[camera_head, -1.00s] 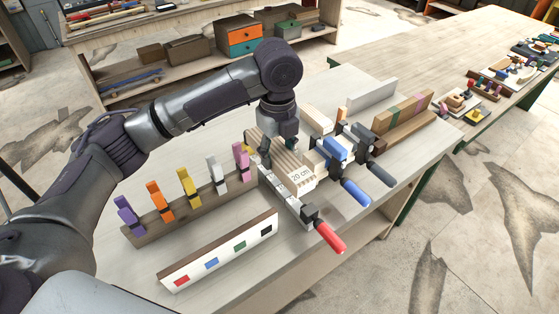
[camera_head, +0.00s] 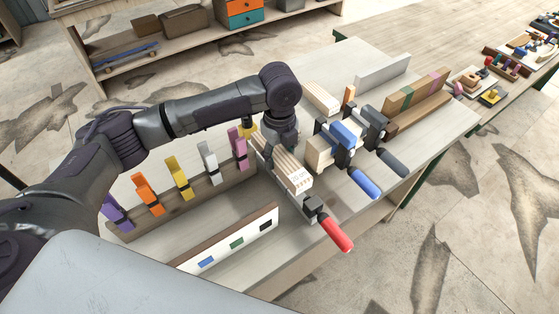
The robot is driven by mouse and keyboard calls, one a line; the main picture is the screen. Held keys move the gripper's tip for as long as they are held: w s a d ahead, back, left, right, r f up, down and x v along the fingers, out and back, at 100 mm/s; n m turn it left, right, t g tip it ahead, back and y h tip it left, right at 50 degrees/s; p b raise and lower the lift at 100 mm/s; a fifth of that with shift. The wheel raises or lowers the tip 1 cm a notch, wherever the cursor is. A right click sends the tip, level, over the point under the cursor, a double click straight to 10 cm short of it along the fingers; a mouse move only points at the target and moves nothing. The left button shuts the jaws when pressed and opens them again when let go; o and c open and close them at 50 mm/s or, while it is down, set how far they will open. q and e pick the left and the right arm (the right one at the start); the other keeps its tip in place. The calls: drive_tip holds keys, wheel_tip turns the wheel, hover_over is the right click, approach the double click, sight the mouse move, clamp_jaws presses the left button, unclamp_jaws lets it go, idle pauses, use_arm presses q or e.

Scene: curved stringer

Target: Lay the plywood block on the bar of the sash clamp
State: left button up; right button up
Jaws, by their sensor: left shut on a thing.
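The plywood block (camera_head: 287,168) is pale and striped along its length, with a "20 cm" mark at its near end. My left gripper (camera_head: 267,145) is shut on it near its far end, and my wrist hides most of the fingers. The sash clamp (camera_head: 313,206) has a dark head and a red handle (camera_head: 336,235) pointing to the near right. The block lies in line with this clamp and covers most of its bar from this view. I cannot tell whether the block touches the bar or hangs just above it. My right gripper is not in view.
A rack (camera_head: 200,195) with several coloured spring clamps stands left of the block. A white-faced strip (camera_head: 237,243) with coloured squares lies in front. Blue-handled (camera_head: 364,183) and dark-handled (camera_head: 391,162) clamps stand close on the right. A small yellow item (camera_head: 248,127) shows behind.

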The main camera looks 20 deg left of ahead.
sight(279, 164)
use_arm(q)
wheel_tip(279, 164, down, 3)
drive_tip(key=shift+f+p, duration=0.1)
drive_tip(key=shift+p, duration=0.3)
drive_tip(key=shift+f, duration=0.1)
drive_tip(key=o, duration=1.4)
drive_tip(key=shift+o, duration=0.2)
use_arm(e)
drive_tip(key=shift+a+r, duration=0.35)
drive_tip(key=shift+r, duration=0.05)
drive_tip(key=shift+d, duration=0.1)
use_arm(q)
drive_tip(key=shift+r, duration=0.4)
wheel_tip(279, 164, up, 10)
drive_tip(key=b, duration=0.3)
drive_tip(key=shift+r, duration=0.65)
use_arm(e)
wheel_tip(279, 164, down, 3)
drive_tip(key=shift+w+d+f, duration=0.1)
